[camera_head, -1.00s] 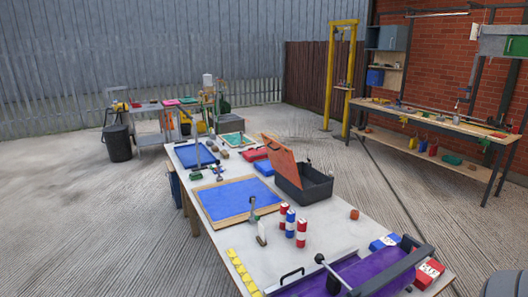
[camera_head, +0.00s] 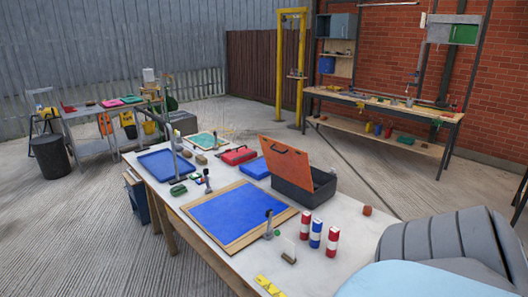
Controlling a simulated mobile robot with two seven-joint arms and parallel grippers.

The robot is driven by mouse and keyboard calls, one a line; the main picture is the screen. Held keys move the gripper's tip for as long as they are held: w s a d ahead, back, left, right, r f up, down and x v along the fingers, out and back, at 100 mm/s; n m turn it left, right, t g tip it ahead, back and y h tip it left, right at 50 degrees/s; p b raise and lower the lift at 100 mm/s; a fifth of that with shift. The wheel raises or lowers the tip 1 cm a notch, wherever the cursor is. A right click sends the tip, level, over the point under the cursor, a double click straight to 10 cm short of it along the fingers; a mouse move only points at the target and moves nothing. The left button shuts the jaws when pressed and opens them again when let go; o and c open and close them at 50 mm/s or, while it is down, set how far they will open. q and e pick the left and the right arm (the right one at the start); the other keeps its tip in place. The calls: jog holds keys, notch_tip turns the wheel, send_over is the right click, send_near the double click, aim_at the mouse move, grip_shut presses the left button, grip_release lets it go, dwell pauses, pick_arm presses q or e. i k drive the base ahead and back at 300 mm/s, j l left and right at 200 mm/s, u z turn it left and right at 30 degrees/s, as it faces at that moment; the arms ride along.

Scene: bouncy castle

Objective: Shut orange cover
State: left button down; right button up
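The orange cover (camera_head: 285,157) stands open, tilted up at the back left side of a dark grey box (camera_head: 320,192). A dark handle shows near its upper edge. The box sits near the right edge of the long table (camera_head: 352,228), and its inside is partly visible from here. No gripper shows in this view. A large grey, rounded arm part of mine and a light blue surface fill the lower right corner and stand apart from the box in the picture.
Red, white and blue cylinders (camera_head: 316,234) stand in front of the box. A small orange-brown block (camera_head: 367,210) lies right of it. A blue panel (camera_head: 240,213) in a wooden frame, a blue case (camera_head: 256,168) and a red case (camera_head: 238,155) lie to the left.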

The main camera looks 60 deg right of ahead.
aim_at(289, 163)
jog(key=i+z, duration=0.4)
jog(key=i, duration=0.3)
jog(key=i+j+z, duration=0.15)
jog(key=i+z, duration=0.25)
jog(key=i, duration=0.35)
jog(key=i+l+z, duration=0.1)
jog(key=i+z, duration=0.2)
jog(key=z, duration=0.2)
jog(key=i+z, duration=0.25)
jog(key=z, duration=0.25)
jog(key=i+j+z, duration=0.1)
jog(key=i+z, duration=0.2)
jog(key=z, duration=0.15)
